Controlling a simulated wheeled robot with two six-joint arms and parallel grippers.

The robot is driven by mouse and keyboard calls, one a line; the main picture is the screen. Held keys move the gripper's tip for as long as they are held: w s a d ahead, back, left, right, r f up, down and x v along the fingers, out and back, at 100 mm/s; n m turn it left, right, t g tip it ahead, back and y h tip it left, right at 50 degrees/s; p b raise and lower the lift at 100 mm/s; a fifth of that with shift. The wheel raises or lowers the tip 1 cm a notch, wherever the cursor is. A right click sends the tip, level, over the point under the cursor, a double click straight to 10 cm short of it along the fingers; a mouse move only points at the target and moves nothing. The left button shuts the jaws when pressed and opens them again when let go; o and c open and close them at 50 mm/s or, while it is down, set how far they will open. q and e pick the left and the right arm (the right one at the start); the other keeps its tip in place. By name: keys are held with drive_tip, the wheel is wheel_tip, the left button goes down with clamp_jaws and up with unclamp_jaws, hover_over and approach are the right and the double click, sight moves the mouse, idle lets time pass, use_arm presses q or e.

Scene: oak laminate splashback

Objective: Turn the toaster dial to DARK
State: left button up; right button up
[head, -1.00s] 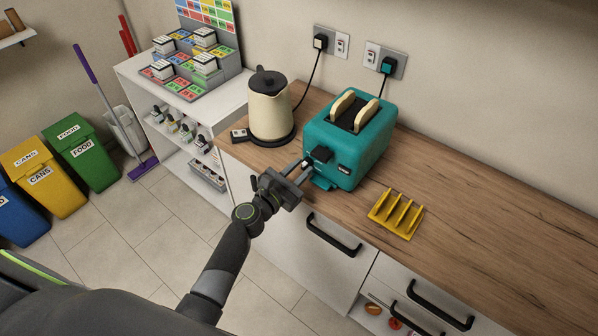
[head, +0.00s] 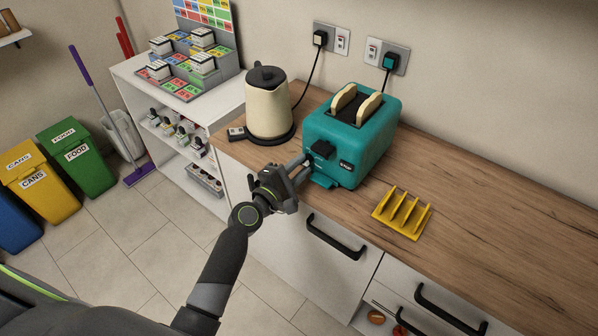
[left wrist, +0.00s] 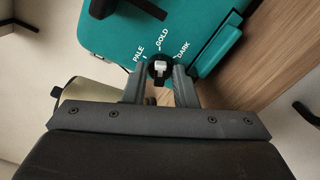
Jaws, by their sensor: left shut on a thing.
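The teal toaster (head: 372,148) stands on the counter with two slices of bread (head: 368,110) in its slots. Its small dial (left wrist: 160,67) shows in the left wrist view, black with a white mark. PALE is printed at its left, GOLD above and DARK at its right. The white mark looks roughly in line with GOLD; its exact aim is hard to tell. My left gripper (left wrist: 159,74) is shut on the dial, one finger on each side. In the head view my left gripper (head: 306,168) reaches the toaster's front and hides the dial. My right gripper is out of view.
A black lever (head: 323,149) sticks out close to my fingers, above a teal tray tab (head: 321,183). A cream kettle (head: 268,108) stands left of the toaster. A yellow rack (head: 402,212) lies to its right. The counter (head: 500,215) is clear farther right.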

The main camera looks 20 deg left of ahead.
use_arm(q)
drive_tip(key=m+b, duration=0.1)
drive_tip(key=m, duration=0.1)
drive_tip(key=m+b, duration=0.2)
drive_tip(key=m, duration=0.1)
drive_tip(key=shift+f+m, duration=0.3)
drive_tip(key=m+b, duration=0.3)
drive_tip(key=m, duration=0.2)
drive_tip(key=shift+m, duration=0.3)
drive_tip(key=o, duration=0.7)
drive_tip(key=shift+r, duration=0.1)
drive_tip(key=b+v, duration=0.2)
drive_tip(key=v, duration=1.5)
drive_tip(key=shift+s, duration=0.25)
